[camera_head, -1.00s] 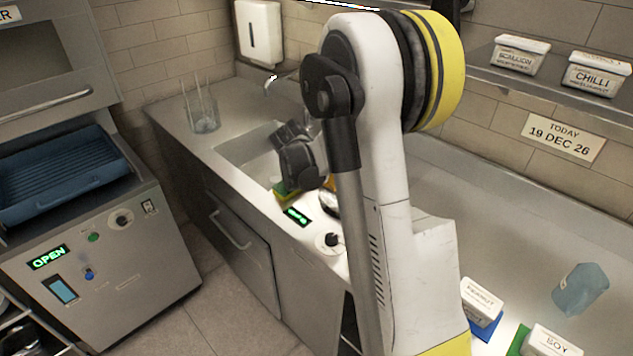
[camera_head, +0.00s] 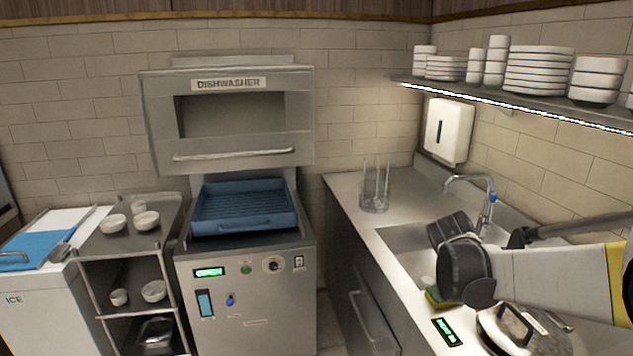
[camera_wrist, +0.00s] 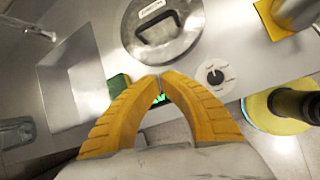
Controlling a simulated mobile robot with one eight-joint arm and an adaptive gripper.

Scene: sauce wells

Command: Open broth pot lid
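The broth pot lid (camera_wrist: 190,42) is a round metal disc with a black bar handle (camera_wrist: 157,26) and a small label, at the top of the wrist view. It lies level with the steel counter and looks closed. It also shows in the head view (camera_head: 497,338), low at right, partly below my arm. My gripper (camera_wrist: 160,77) has yellow fingers whose tips meet, with nothing seen between them. In the wrist picture the tips lie just below the lid's near rim, apart from the handle. The fingers are not discernible in the head view.
The sink (camera_wrist: 75,75) lies left of the lid, with a tap (camera_head: 470,180) behind it. A green and yellow sponge (camera_head: 437,297) sits by the sink. A white dial (camera_wrist: 216,77) is right of my fingertips. The dishwasher (camera_head: 245,265) stands left with a blue rack.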

